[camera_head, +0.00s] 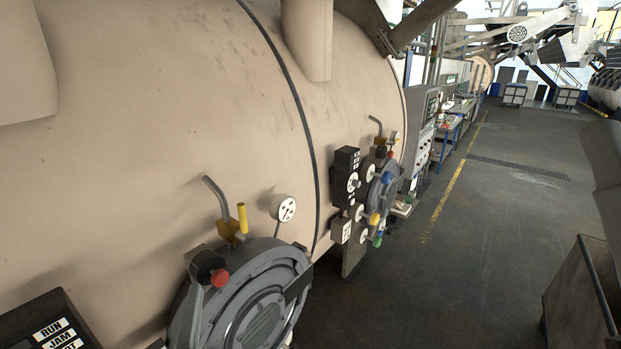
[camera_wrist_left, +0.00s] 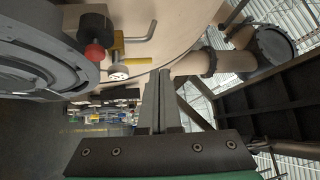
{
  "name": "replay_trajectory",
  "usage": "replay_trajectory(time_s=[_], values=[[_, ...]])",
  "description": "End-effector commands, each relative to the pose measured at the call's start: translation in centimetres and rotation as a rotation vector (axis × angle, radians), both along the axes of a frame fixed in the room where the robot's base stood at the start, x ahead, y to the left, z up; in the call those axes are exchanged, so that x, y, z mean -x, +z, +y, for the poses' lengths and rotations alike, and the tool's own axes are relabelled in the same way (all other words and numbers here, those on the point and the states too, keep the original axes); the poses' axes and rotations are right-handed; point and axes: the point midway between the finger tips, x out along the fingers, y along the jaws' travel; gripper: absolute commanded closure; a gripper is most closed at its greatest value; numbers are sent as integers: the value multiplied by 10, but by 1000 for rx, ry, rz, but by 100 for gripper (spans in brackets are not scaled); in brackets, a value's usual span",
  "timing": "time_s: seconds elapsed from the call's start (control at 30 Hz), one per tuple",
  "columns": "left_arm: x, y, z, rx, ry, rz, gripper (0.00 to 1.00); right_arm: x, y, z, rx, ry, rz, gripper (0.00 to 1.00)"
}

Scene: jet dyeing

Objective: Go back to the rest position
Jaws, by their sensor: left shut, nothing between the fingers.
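My left gripper (camera_wrist_left: 160,82) shows in the left wrist view, its two fingers together with nothing between them. It points away from the camera, towards the side of the large beige vessel (camera_wrist_left: 190,20). In that view the grey round door (camera_wrist_left: 40,50) lies to the left of the fingers, apart from them. I cannot make out either gripper in the head view. The beige vessel (camera_head: 150,130) fills the left of the head view, with the grey round door (camera_head: 250,310) at its lower front. My right gripper is in neither view.
A red knob (camera_head: 219,277), yellow-handled valve (camera_head: 242,218) and gauge (camera_head: 284,208) stick out above the door. A second door (camera_head: 385,190) and control boxes lie beyond. A cart (camera_head: 580,295) stands at right. The aisle floor (camera_head: 480,240) between is clear.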

Motion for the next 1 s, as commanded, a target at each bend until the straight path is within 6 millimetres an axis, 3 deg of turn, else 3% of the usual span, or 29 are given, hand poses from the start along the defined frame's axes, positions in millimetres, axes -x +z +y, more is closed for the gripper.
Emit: replay_trajectory(time_s=[0.03, 0.13, 0.2, 0.3, 0.37, 0.47, 0.6, 1.0], values=[[3, 51, 11, 54, -4, -100, 100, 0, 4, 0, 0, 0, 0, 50], [22, 139, 25, 241, -86, -309, 100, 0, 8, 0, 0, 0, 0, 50], [45, 197, 29, 406, -199, -462, 100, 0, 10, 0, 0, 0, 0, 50], [90, 268, 25, 677, -454, -650, 100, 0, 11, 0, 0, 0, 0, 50], [117, 293, 13, 859, -651, -709, 100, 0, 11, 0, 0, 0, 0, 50], [130, 297, -4, 1102, -866, -678, 100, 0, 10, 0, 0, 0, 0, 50], [129, 296, -8, 1258, -950, -645, 100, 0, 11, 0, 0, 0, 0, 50], [128, 295, -8, 1274, -953, -644, 100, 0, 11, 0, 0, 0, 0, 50]])
